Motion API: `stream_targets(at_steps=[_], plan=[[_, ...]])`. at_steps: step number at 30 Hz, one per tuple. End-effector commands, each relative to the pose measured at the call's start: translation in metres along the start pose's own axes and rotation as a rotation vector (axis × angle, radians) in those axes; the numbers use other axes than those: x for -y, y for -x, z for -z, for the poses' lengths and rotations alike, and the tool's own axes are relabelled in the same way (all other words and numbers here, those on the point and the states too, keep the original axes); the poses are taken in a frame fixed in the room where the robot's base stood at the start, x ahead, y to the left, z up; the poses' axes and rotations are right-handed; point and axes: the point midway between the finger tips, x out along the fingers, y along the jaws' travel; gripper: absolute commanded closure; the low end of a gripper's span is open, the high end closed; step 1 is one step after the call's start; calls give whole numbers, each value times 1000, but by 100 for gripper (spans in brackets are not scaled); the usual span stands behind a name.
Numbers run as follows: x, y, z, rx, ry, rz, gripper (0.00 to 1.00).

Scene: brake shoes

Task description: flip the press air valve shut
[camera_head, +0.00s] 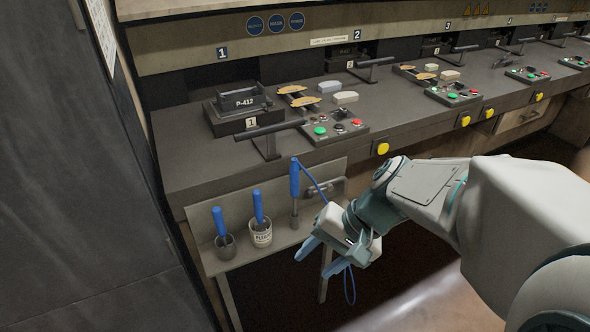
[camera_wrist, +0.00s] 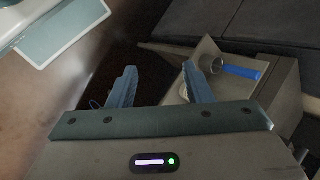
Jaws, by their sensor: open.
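No part is clearly recognisable as the press air valve in either view. My gripper (camera_head: 318,259) is open and empty, pointing down and left in front of the small grey shelf (camera_head: 275,247) below the bench. In the wrist view its two blue-grey fingers (camera_wrist: 159,69) are spread apart with nothing between them. A tall blue-handled tool (camera_head: 295,180) stands on the shelf, up and left of the gripper. A thin blue line runs from near its top towards the gripper and hangs below as a loop; its ends are hard to tell.
Two holders with blue-handled tools, a dark cup (camera_head: 226,247) and a white labelled pot (camera_head: 261,234), stand on the shelf. Above is the bench with the P-412 block (camera_head: 245,98), a black bar handle (camera_head: 268,133), a button box (camera_head: 335,128) and a yellow button (camera_head: 383,148).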

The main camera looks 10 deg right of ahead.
Motion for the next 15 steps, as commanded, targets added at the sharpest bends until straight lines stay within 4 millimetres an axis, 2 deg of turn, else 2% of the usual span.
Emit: stream_targets(at_steps=[1, 6, 11, 15], plan=[[-10, -27, 12, 23, -77, 89, 54], [-8, -57, 52, 48, -287, 415, 54], [-21, -66, 108, -8, -458, 732, 54], [-46, -61, 156, -107, -571, 967, 54]])
